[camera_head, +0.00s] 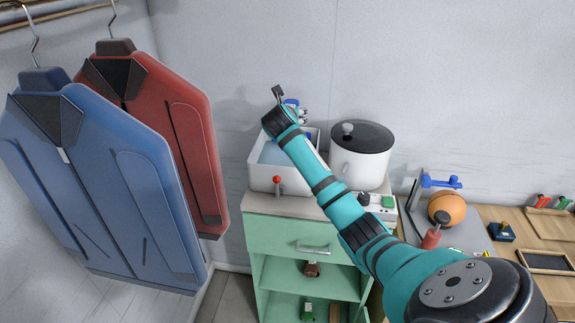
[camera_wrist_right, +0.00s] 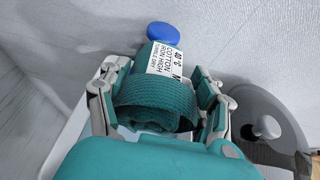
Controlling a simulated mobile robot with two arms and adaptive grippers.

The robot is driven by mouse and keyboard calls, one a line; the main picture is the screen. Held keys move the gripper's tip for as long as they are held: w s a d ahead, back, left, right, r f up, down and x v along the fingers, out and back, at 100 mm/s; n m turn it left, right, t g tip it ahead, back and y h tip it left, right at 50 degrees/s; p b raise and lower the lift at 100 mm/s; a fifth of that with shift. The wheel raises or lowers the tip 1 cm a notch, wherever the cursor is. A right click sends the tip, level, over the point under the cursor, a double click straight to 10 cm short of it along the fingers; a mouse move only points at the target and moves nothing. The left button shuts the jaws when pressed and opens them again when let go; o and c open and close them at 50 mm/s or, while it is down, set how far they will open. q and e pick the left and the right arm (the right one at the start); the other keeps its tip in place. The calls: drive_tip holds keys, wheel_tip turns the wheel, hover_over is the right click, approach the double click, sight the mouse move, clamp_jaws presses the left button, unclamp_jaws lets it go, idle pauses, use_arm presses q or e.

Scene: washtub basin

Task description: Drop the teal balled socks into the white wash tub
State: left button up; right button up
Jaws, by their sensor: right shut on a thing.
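The teal balled socks (camera_wrist_right: 155,105) sit between the fingers of my right gripper (camera_wrist_right: 157,100), which is shut on them. A white care label with black print shows on the socks in the wrist view. The white wash tub (camera_head: 262,178) stands on the green cabinet and has pale blue water in it. In the head view my right gripper (camera_head: 298,112) is over the tub's back part, and my arm crosses the tub's right side. The socks are mostly hidden by my arm there. My left gripper is not in view.
A white pot (camera_head: 360,165) with a dark lid stands close to the tub's right. A red-knobbed tap (camera_head: 277,182) is at the tub's front. Blue (camera_head: 90,190) and red (camera_head: 180,125) jackets hang at the left. An orange ball (camera_head: 446,208) lies right of the cabinet.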

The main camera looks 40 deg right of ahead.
drive_tip(key=o, duration=1.3)
drive_tip(key=v, duration=1.2)
drive_tip(key=shift+a+f, duration=0.1)
